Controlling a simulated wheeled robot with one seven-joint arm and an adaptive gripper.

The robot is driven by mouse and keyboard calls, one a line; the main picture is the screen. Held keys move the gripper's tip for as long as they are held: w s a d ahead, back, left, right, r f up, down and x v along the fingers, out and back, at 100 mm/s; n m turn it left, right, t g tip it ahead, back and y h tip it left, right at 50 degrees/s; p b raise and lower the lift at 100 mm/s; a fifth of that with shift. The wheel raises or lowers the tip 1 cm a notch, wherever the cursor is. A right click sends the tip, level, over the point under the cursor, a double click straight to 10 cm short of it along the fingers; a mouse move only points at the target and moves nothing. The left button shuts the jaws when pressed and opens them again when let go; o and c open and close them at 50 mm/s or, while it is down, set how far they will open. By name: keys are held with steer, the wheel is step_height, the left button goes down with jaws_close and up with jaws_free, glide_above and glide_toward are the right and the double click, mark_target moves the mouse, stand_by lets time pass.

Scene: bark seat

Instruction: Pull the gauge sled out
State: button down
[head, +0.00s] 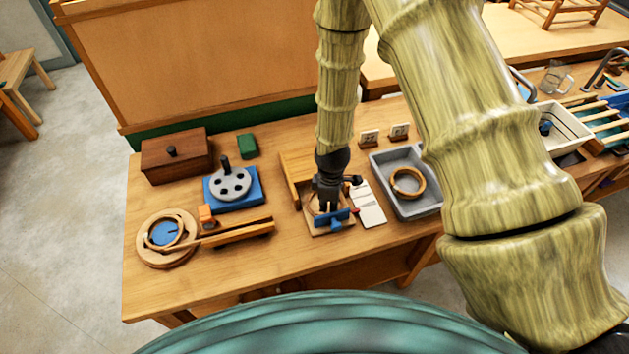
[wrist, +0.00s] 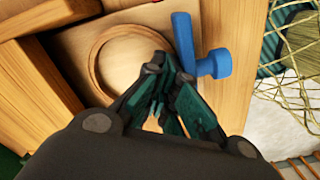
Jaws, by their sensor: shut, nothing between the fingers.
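The gauge sled (head: 318,221) appears to be the light wooden plate with a round recess, sticking out of a wooden housing (head: 293,166) near the middle of the bench. Its round recess also shows in the wrist view (wrist: 125,55). A blue T-shaped handle (head: 336,219) is at the sled's front edge; in the wrist view the blue handle (wrist: 202,58) lies just beyond my fingertips. My gripper (head: 326,207) is shut and empty, pointing down over the sled beside the handle. In the wrist view, my gripper (wrist: 172,75) partly covers the recess. Whether the fingers touch the handle I cannot tell.
A grey tray (head: 427,208) holding a wooden ring stands right of the sled, with a white card (head: 369,206) between. On the left are a blue base with a grey disc (head: 231,184), a brown box (head: 177,157) and a round wooden frame (head: 167,256). Bare bench lies in front.

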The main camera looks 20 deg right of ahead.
mark_target(333, 215)
steer(key=shift+s, duration=1.75)
steer(key=r+p, duration=0.1)
steer(key=r, duration=0.1)
steer(key=w+r+p, duration=0.1)
steer(key=r+p, duration=0.3)
steer(key=r, duration=0.1)
steer(key=shift+w, duration=0.15)
